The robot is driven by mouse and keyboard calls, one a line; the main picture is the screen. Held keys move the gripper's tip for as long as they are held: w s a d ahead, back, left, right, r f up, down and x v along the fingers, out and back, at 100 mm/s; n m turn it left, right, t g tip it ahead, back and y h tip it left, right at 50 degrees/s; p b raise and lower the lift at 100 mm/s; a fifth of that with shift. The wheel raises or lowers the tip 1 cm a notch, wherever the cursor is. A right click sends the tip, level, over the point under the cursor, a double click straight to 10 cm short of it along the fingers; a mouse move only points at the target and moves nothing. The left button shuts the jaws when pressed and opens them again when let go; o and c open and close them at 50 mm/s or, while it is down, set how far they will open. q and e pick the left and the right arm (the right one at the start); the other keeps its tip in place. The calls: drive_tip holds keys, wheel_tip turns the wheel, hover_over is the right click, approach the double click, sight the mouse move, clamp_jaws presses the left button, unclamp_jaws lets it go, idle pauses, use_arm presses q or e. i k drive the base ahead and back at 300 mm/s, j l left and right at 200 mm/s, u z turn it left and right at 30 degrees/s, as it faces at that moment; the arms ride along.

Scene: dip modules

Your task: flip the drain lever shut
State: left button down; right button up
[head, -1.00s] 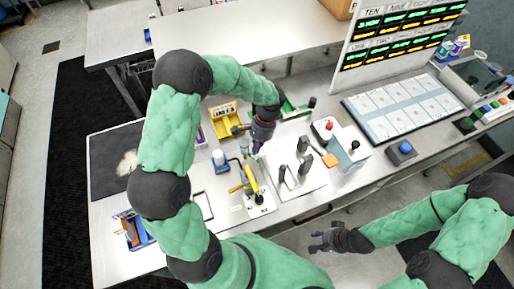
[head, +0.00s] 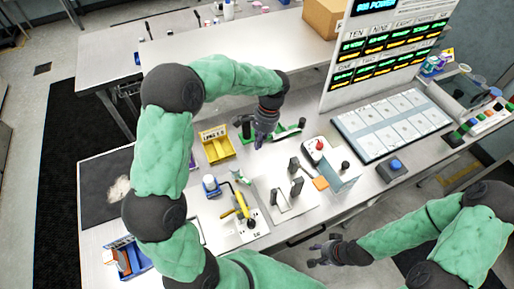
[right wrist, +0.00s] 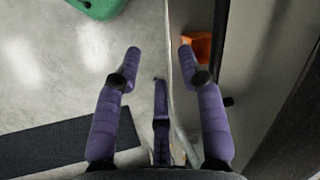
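A green fixture (head: 288,134) with dark upright parts stands toward the back of the bench, partly hidden by my left gripper. A white plate (head: 300,207) with several dark upright levers (head: 296,187) lies nearer the front. No readable label shows which one is the drain lever. My left gripper (head: 261,142) points down over the bench, just in front of the green fixture; contact and finger opening cannot be made out. My right gripper (head: 318,255) is off the front edge of the bench. In the right wrist view the right gripper (right wrist: 159,52) is open and empty.
A yellow bin (head: 217,150) stands left of the left gripper. A yellow-handled device (head: 241,207), a box with a red knob (head: 318,147) and a blue button (head: 396,165) are nearby. A display board (head: 385,50) rises at the back right.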

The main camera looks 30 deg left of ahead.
sight(245, 181)
drive_tip(key=k+l, duration=0.7)
drive_tip(key=k, duration=0.2)
